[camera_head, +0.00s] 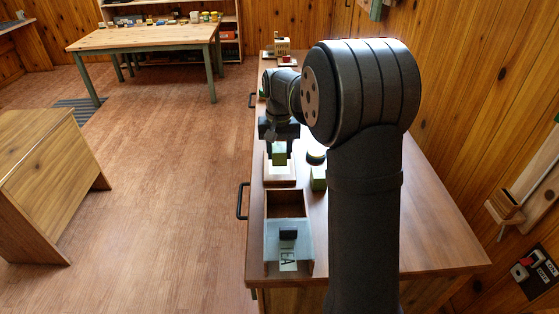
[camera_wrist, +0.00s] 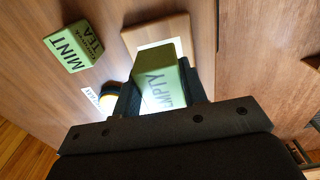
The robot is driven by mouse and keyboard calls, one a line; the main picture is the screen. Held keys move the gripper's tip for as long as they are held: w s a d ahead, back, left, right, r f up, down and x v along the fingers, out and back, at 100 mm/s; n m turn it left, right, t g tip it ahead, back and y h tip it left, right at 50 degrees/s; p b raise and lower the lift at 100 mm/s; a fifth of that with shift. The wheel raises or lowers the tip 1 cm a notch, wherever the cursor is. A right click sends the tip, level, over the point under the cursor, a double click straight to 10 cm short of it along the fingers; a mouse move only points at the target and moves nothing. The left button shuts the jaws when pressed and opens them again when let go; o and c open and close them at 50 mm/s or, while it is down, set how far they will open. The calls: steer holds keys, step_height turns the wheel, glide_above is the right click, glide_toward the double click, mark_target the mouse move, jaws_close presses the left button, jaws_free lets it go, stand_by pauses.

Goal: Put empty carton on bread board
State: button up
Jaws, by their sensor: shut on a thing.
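My gripper (camera_head: 279,143) is shut on the empty carton (camera_head: 279,156), a green box. In the wrist view the carton (camera_wrist: 162,82) shows the word EMPTY and sits between my two dark fingers (camera_wrist: 158,97). The bread board (camera_head: 281,181), a light wooden board, lies on the counter beneath or just beyond the carton in the head view. The board (camera_wrist: 150,33) also shows behind the carton in the wrist view, with a pale patch on it. I cannot tell whether the carton touches the board.
A green mint tea carton (camera_wrist: 75,46) stands beside the board; it also shows in the head view (camera_head: 318,178). A round tin (camera_wrist: 107,97) is near my finger. The counter's right side is clear (camera_head: 437,235).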

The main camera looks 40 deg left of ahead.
mark_target(279, 161)
steer(key=shift+f, duration=1.85)
steer(key=shift+f, duration=0.1)
steer(key=o, duration=1.1)
step_height(279, 161, up, 12)
steer(key=shift+r, duration=0.15)
steer(key=shift+f, duration=4.2)
